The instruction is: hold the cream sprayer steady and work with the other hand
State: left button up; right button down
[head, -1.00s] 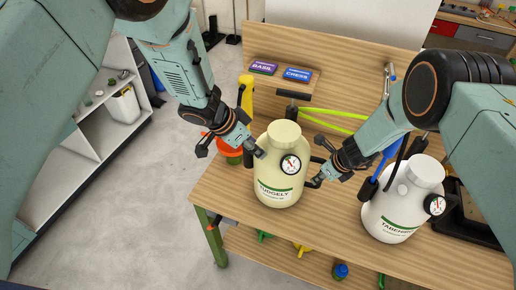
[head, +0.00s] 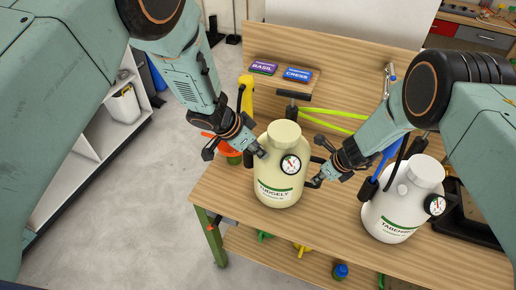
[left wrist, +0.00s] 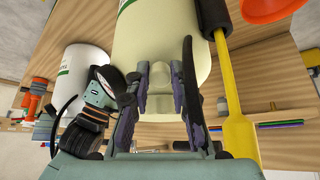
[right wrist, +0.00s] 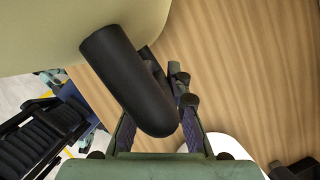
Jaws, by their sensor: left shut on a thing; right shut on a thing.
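The cream sprayer (head: 280,170) stands upright on the wooden bench, with a cream cap, a round gauge and a green-striped label. My left gripper (head: 262,153) is at its upper left side. In the left wrist view its fingers are shut on a small cream boss (left wrist: 161,78) of the sprayer body. My right gripper (head: 314,181) is at the sprayer's right side. In the right wrist view its fingers are around the sprayer's thick black side part (right wrist: 130,80), which hides part of the grip.
A white sprayer (head: 395,205) with a gauge stands to the right, close to my right arm. A yellow-handled tool (head: 246,95) is behind the cream sprayer. The bench front edge is close.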

pick_arm(q)
grip_shut()
jog(key=shift+s+a+r, duration=0.15)
jog(key=shift+a+r, duration=0.2)
jog(key=shift+r, duration=0.25)
jog(key=o, duration=0.8)
grip_release()
jog(key=v, duration=0.7)
jog(key=v, duration=0.7)
dwell(0.3)
